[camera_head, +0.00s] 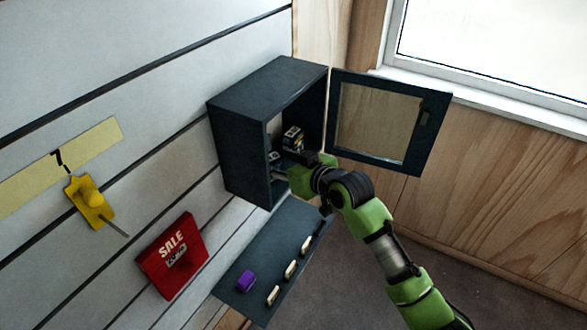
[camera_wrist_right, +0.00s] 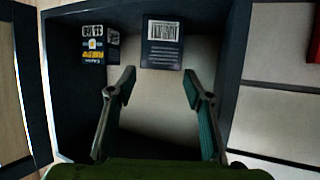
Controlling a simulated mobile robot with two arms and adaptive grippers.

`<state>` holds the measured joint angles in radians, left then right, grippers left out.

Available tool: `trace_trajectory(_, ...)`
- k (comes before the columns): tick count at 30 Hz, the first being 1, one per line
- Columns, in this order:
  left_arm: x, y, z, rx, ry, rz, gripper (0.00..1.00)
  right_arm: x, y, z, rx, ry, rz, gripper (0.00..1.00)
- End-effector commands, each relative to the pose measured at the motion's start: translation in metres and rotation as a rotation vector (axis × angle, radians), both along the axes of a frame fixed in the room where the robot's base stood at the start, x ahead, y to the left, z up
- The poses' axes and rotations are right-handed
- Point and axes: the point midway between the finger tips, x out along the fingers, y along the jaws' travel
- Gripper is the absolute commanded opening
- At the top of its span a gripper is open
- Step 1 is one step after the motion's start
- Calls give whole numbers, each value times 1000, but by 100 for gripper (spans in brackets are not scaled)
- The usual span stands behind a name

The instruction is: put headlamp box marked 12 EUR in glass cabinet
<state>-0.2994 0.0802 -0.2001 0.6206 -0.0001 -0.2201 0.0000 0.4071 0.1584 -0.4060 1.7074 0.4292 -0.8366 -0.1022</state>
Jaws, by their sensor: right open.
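The dark glass cabinet (camera_head: 262,90) hangs on the slatted wall, its glass-paned door (camera_head: 433,115) swung open to the right. Inside it, a dark box with a yellow and white label (camera_head: 292,138) also shows in the right wrist view (camera_wrist_right: 93,62). A second dark box with a barcode panel (camera_wrist_right: 162,45) lies beside it. No 12 EUR mark is readable on either box. My right gripper (camera_wrist_right: 158,73) reaches into the cabinet opening, open, with nothing between its fingers; both boxes lie beyond the fingertips. In the head view the gripper (camera_head: 300,168) partly hides the interior. My left gripper is not in view.
Below the cabinet is a dark shelf (camera_head: 255,262) with a purple object (camera_head: 245,281) and several pale tags along its edge. A red SALE sign (camera_head: 172,255) and a yellow holder (camera_head: 90,200) are on the wall at left. A window is at upper right.

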Motion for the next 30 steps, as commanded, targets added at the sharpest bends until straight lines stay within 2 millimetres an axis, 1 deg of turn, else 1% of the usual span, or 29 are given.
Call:
trace_trajectory(1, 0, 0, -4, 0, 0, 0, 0, -9, -5, 1, -2, -1, 1, 47)
trace_trajectory(6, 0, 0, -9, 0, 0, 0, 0, -32, -20, 13, -2, -1, 0, 47)
trace_trajectory(12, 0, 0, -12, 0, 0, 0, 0, -50, -31, 23, 0, 0, 0, 47)
trace_trajectory(16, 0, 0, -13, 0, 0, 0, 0, -55, -33, 26, 0, 0, 1, 47)
trace_trajectory(23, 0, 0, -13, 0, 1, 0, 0, -56, -34, 27, 0, 1, 0, 47)
trace_trajectory(25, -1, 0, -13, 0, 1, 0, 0, -54, -36, 20, -1, 10, -6, 47)
trace_trajectory(26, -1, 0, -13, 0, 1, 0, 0, -53, -37, 14, -1, 20, -13, 47)
trace_trajectory(28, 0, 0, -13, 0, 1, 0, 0, -49, -45, -11, -3, 53, -40, 47)
trace_trajectory(29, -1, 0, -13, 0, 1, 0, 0, -47, -49, -27, -6, 75, -55, 47)
trace_trajectory(30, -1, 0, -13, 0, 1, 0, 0, -45, -57, -55, -11, 111, -82, 47)
